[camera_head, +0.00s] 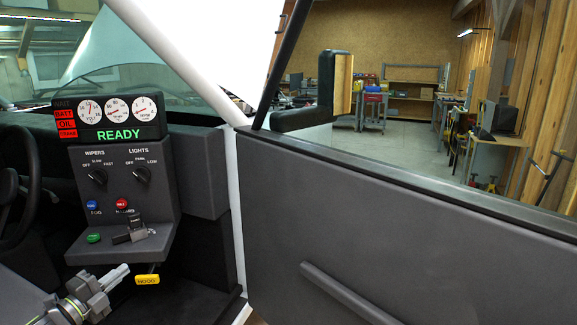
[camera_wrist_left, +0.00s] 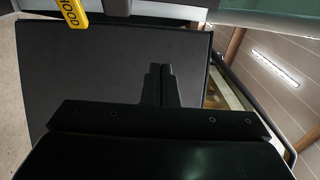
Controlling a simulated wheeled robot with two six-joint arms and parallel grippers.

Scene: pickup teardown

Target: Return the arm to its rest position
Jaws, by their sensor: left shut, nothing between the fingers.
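My left gripper (camera_head: 121,272) is at the lower left of the head view, just below the dashboard shelf and left of the yellow hood tag. Its fingers are together with nothing between them. In the left wrist view the shut fingers (camera_wrist_left: 160,85) stand in front of a dark panel. My right gripper is in neither view.
The dash panel (camera_head: 112,185) carries knobs, buttons and a gauge display reading READY. A yellow hood tag (camera_head: 147,280) hangs below its shelf (camera_head: 85,255). The steering wheel (camera_head: 30,185) is at left. The grey door (camera_head: 400,250) with its handle (camera_head: 345,290) fills the right.

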